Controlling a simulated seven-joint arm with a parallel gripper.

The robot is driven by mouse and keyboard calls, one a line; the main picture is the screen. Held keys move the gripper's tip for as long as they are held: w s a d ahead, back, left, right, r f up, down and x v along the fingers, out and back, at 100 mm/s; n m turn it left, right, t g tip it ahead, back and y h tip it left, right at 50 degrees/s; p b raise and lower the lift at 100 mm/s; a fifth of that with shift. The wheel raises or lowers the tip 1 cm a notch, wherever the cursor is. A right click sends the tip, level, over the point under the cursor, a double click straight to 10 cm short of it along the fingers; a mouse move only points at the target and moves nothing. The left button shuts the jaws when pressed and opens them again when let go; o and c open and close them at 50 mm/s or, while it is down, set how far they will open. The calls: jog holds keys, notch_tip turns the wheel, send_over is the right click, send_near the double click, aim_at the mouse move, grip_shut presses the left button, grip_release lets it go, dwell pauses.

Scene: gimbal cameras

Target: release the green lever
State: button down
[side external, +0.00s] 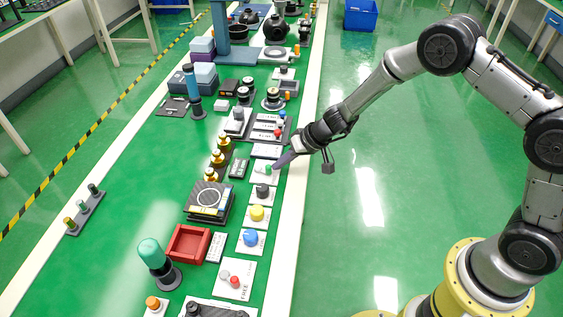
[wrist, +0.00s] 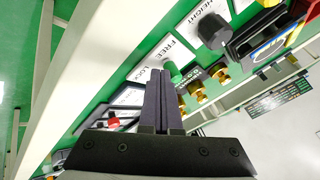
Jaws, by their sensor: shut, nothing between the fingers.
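The green lever (wrist: 172,71) shows in the wrist view as a green knob on a white plate (wrist: 150,60) lettered FREE and LOCK. My gripper (wrist: 160,76) is shut and empty, with its fingertips right beside the green knob. They overlap its left edge in that view, and I cannot tell whether they touch it. In the side external view the gripper (side external: 279,164) reaches in low from the right over the same plate. The green lever (side external: 269,168) is small there, just left of the fingertips. The lever's lower part is hidden.
A plate with a dark knob (wrist: 211,28) lies beside the lever's plate, and several brass knobs (wrist: 196,88) stand close behind the fingers. A yellow button (side external: 257,213) and blue knob (side external: 250,238) are nearer the camera. The white bench edge (side external: 289,205) is close on the right.

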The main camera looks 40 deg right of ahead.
jog(key=shift+w, duration=0.15)
jog(key=shift+w, duration=0.65)
jog(key=d, duration=0.1)
jog(key=s+d, duration=0.1)
jog(key=d, duration=0.1)
jog(key=d+r, duration=0.1)
jog(key=shift+s+d, duration=0.15)
jog(key=shift+s, duration=0.05)
jog(key=v, duration=0.9)
jog(key=shift+s+f, duration=0.1)
jog(key=shift+s, duration=0.05)
